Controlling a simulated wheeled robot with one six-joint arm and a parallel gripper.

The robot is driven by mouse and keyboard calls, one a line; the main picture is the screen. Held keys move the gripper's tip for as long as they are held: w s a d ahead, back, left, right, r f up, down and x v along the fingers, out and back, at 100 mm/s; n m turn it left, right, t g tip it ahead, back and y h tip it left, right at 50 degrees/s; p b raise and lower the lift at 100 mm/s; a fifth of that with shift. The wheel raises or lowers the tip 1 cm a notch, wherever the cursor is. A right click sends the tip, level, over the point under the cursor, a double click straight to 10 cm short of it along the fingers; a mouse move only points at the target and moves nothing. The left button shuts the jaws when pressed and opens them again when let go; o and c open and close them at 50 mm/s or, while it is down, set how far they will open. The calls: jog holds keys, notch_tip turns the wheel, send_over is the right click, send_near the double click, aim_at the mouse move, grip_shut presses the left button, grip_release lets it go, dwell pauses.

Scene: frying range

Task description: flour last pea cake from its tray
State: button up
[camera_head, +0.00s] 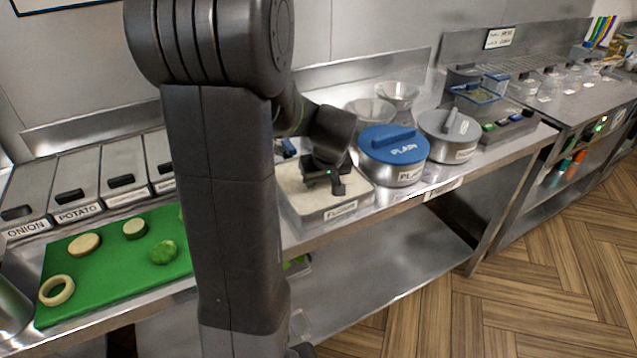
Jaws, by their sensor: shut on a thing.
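My gripper (335,182) is down at the flour tray (345,210), a steel pan of pale flour with a "FLOUR" label. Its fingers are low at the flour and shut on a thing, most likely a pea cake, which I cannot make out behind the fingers. A green lumpy piece (163,252) lies on the green board (110,285) at left. My arm hides the board's right end and the tray's left side.
A blue-lidded "PLAIN" pot (394,155) and a grey-lidded pot (448,135) stand right of the flour.

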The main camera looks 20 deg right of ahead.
aim_at(321, 186)
jog(key=shift+r, duration=0.15)
jog(key=shift+r+p, duration=2.7)
jog(key=shift+r, duration=1.15)
notch_tip(321, 186, up, 3)
jog(key=shift+p, duration=0.9)
